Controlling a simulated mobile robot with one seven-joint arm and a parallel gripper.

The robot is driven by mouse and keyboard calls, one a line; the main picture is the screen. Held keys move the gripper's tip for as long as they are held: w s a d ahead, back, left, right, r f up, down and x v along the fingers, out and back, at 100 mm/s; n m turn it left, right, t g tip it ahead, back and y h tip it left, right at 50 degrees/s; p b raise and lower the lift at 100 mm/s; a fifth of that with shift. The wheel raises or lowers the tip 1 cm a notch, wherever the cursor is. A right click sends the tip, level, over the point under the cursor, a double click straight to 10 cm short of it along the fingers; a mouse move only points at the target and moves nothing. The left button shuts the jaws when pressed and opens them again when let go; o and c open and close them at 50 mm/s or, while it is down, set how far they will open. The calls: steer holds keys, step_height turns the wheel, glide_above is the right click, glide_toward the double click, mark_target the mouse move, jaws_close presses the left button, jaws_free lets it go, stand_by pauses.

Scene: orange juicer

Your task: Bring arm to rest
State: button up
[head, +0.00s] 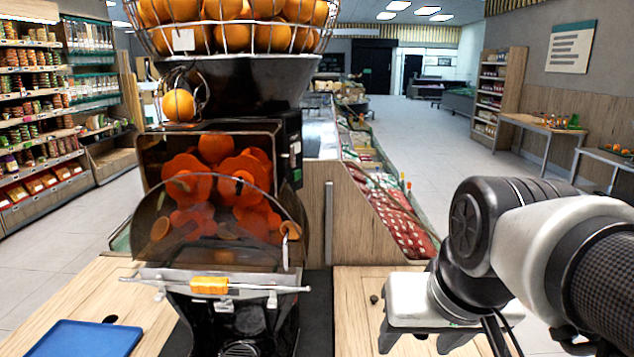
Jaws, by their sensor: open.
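My gripper (420,343) is at the lower right, over the wooden counter to the right of the juicer. It points down, is open, and nothing shows between its fingers. My arm reaches in from the right edge and is bent at the dark wrist joint. The orange juicer (215,215) stands in the middle left, with a wire basket of oranges (235,35) on top. Its clear front cover is in place over the orange pressing drums, with a yellow-orange piece on the bar below. My gripper is apart from the juicer.
A blue tray (88,340) lies on the left wooden counter (125,300). The right counter (350,300) lies under my gripper. Behind it stands a produce display (385,205). Store shelves (35,105) are at the left, and tables (545,125) are at the right. The aisle floor (450,150) is clear.

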steer(key=w+r+p+v, duration=0.1)
steer(key=w+p+v, duration=0.1)
steer(key=p+v, duration=0.9)
steer(key=shift+d+r+p, duration=0.2)
steer(key=shift+r+p, duration=0.05)
steer(key=shift+p, duration=0.65)
steer(key=shift+w, duration=0.1)
steer(key=shift+c, duration=0.2)
